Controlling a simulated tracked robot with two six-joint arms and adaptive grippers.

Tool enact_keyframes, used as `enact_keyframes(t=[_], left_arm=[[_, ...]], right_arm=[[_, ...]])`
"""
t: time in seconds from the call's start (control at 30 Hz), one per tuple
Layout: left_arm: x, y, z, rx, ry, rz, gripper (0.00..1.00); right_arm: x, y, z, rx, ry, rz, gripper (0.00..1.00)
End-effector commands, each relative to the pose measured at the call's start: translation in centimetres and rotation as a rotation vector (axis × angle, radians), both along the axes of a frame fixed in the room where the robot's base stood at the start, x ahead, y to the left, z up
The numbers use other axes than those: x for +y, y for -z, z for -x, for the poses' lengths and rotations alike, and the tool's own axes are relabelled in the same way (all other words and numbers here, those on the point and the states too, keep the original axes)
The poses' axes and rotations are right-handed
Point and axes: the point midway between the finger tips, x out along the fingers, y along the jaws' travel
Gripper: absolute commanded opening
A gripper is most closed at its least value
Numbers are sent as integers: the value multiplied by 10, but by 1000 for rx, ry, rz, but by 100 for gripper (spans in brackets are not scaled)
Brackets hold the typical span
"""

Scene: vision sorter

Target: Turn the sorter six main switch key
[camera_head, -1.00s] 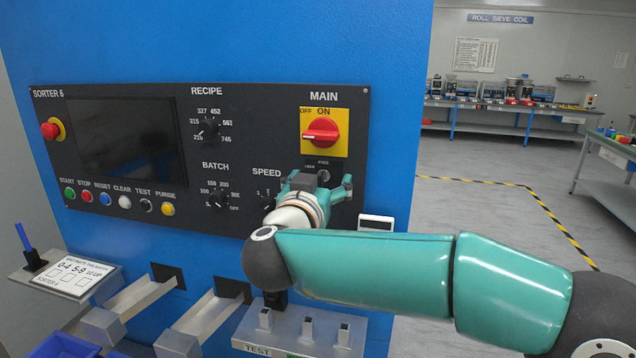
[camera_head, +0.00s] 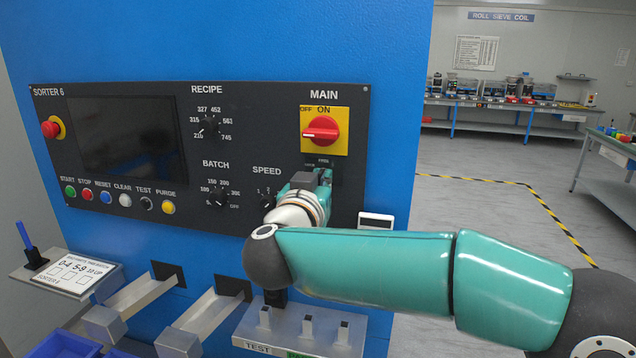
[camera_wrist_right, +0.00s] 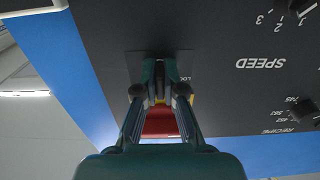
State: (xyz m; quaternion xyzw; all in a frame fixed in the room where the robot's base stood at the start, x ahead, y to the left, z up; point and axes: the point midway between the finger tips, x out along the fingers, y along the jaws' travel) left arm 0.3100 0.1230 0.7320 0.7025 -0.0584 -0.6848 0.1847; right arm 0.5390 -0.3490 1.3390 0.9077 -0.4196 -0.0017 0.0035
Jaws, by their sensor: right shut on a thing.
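The sorter six panel (camera_head: 230,95) is black, on a blue cabinet. The red main switch (camera_head: 321,131) sits on a yellow plate (camera_head: 342,115) marked OFF and ON, its handle lying roughly level. The small key switch lies just below that plate. My right gripper (camera_head: 322,171) is at the key switch, its fingers shut on the key, which they hide. In the right wrist view the fingers (camera_wrist_right: 159,70) meet at the panel, with part of the red switch (camera_wrist_right: 160,122) beyond them. The key's angle cannot be seen. My left gripper is not in view.
The SPEED knob (camera_head: 267,200) is close to the left of my right gripper. The BATCH knob (camera_head: 218,197) is further left. A small white box (camera_head: 376,220) is at the cabinet's right edge. Metal chutes (camera_head: 210,315) stick out below. Open floor lies to the right.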

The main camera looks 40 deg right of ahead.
Motion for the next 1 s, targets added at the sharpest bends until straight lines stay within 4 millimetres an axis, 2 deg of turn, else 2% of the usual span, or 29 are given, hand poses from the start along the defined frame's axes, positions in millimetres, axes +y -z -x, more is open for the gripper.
enact_keyframes(t=[1.0], left_arm=[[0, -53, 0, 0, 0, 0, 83]], right_arm=[[1, -2, -1, 254, -3, 216, 0]])
